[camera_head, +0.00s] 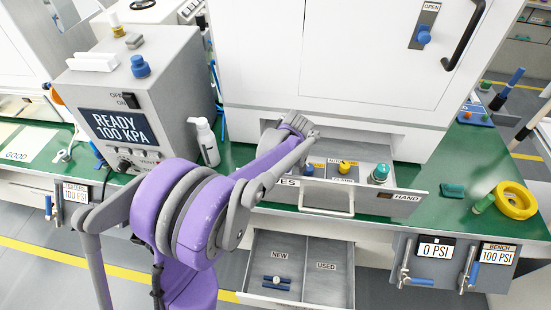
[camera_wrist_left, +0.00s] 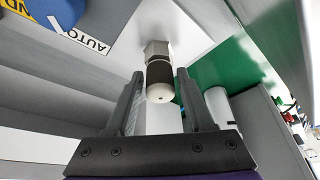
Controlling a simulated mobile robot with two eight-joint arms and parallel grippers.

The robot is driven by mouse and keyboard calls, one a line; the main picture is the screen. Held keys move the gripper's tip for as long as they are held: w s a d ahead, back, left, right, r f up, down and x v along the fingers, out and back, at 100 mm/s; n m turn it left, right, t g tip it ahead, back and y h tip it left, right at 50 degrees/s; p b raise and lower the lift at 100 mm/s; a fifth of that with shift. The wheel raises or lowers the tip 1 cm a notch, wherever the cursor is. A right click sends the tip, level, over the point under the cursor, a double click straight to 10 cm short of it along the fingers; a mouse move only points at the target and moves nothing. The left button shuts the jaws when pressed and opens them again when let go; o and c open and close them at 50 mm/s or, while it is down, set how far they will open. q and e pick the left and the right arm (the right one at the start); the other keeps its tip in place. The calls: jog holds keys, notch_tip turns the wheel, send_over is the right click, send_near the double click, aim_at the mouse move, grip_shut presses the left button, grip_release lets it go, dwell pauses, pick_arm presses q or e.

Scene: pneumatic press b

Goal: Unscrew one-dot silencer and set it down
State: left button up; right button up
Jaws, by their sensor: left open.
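The silencer (camera_wrist_left: 159,78), with a dark band and a rounded white end bearing a small dark mark, sits on a metal hex fitting (camera_wrist_left: 155,50) in the left wrist view. The fitting stands out from a pale panel face (camera_wrist_left: 190,20). My left gripper (camera_wrist_left: 160,88) is open, its two fingers on either side of the silencer with visible gaps. In the head view my left gripper (camera_head: 299,126) reaches in over the pulled-out control panel, and the silencer cannot be made out there. My right gripper is not in view.
The panel carries a yellow knob (camera_head: 344,167) and a green button (camera_head: 380,173). Below, an open drawer (camera_head: 325,285) has NEW and USED compartments, with a blue item (camera_head: 277,282) in NEW. A white bottle (camera_head: 207,142) stands beside the grey READY box (camera_head: 180,75). USED looks empty.

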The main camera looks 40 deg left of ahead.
pick_arm(q)
jog(key=m+t, duration=0.1)
jog(key=m, duration=0.2)
jog(key=m+t+h, duration=0.1)
jog(key=m, duration=0.2)
jog(key=shift+a, duration=0.1)
jog(key=m+h, duration=0.1)
jog(key=m, duration=0.2)
jog(key=m+t+h, duration=0.1)
jog(key=m, duration=0.2)
jog(key=c, duration=0.7)
jog(key=n, duration=0.2)
jog(key=n+g+y, duration=0.1)
jog(key=n, duration=0.2)
jog(key=shift+n+y, duration=0.3)
jog(key=shift+c, duration=0.2)
jog(key=n+g, duration=0.1)
jog(key=n, duration=0.2)
jog(key=n+g+y, duration=0.1)
jog(key=n, duration=0.2)
